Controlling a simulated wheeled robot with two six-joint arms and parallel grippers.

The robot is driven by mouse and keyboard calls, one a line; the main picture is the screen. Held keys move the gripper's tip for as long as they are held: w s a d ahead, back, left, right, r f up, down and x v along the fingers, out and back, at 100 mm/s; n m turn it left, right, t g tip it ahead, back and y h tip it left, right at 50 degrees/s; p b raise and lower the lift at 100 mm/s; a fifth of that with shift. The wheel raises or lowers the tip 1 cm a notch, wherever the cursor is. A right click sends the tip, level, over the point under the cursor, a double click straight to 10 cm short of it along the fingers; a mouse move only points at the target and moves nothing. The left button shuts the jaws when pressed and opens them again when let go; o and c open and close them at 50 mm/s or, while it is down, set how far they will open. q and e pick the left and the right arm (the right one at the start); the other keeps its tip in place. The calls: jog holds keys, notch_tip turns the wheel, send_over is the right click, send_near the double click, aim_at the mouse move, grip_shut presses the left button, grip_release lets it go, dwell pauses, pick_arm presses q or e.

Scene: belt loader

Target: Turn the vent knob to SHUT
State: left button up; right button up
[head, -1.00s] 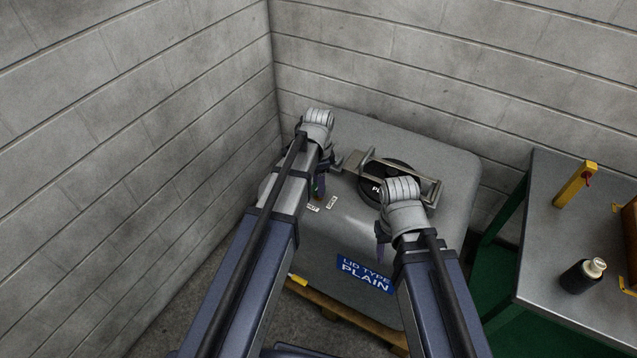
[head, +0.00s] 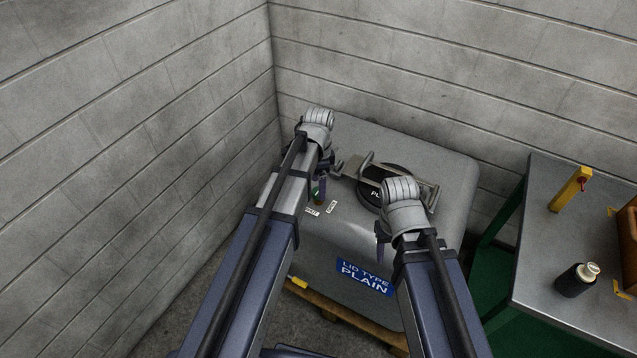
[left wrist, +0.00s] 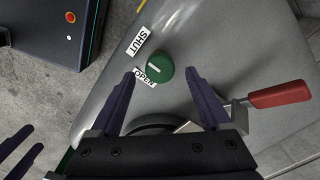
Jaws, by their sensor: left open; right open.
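The green vent knob (left wrist: 160,67) is on the grey tank (head: 440,170). In the left wrist view its white line runs nearly level. A SHUT label (left wrist: 138,41) lies up and left of it, an OPEN label (left wrist: 145,78) just below left. My left gripper (left wrist: 159,74) is open, its fingers pointing at the knob with one to each side; contact cannot be told. In the head view my left arm hides most of the knob. My right gripper (head: 381,247) is open and empty over the tank's front; its fingers show at the left wrist view's lower left.
A black lid (head: 372,199) under a metal clamp bar (head: 362,172) lies on the tank beside my grippers. A red handle (left wrist: 278,94) sticks out right of the knob. A bench (head: 540,240) with a dark bottle (head: 575,282) stands at right. Block walls close in behind and left.

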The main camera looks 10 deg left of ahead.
pick_arm(q)
notch_tip(320, 180, up, 6)
jog(key=p, duration=0.4)
jog(key=shift+f+p, duration=0.1)
jog(key=shift+p, duration=0.3)
jog(key=shift+f, duration=0.1)
jog(key=shift+s, duration=0.1)
jog(key=s+d+r+n+p, duration=0.2)
jog(key=s+d+n, duration=0.2)
jog(key=s, duration=0.4)
jog(key=s+d+r+n+y+p, duration=0.1)
jog(key=s+d+n, duration=0.3)
jog(key=s, duration=0.5)
jog(key=shift+s+d+r+p, duration=0.3)
jog(key=shift+d+r, duration=0.2)
jog(key=shift+d, duration=0.75)
jog(key=shift+c, duration=0.3)
